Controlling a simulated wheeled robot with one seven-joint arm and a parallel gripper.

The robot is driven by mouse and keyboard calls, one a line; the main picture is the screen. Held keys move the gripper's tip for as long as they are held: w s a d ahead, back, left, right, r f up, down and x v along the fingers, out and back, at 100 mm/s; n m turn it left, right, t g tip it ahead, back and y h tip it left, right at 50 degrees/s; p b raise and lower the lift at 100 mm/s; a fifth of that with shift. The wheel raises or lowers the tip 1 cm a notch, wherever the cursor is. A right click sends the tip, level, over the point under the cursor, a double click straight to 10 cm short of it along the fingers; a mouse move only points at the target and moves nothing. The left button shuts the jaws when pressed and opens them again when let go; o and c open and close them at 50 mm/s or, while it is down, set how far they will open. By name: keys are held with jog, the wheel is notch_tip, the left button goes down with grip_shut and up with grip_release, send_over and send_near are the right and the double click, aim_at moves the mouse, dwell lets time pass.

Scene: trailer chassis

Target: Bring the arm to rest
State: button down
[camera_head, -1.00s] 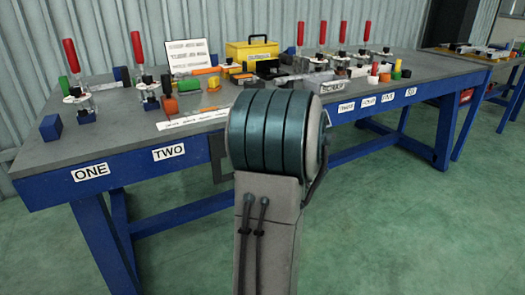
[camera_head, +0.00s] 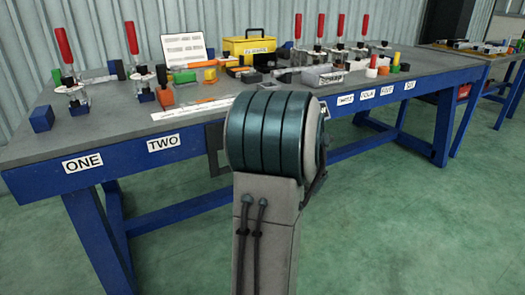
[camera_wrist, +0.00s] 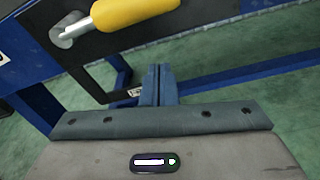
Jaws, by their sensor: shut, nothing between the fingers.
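My arm rises at the bottom centre of the head view, and its large teal joint (camera_head: 270,132) stands in front of the blue workbench (camera_head: 120,168). My gripper is hidden in the head view. In the wrist view my gripper (camera_wrist: 159,72) shows as two blue-grey fingers close together. It is shut and empty. A tool with a yellow handle (camera_wrist: 135,10) and a metal shaft lies against a dark panel just beyond the fingers, apart from them.
The grey benchtop holds several red-handled clamps (camera_head: 133,40), a yellow toolbox (camera_head: 250,45), a blue block (camera_head: 42,119) and small coloured parts. Labels line its front edge. A second bench (camera_head: 480,75) stands at the right. Green floor (camera_head: 390,225) is clear in front.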

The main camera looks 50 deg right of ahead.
jog(key=p+v, duration=0.2)
jog(key=v, duration=0.7)
jog(key=shift+r, duration=0.35)
jog(key=shift+w+a, duration=0.1)
jog(key=shift+a, duration=0.05)
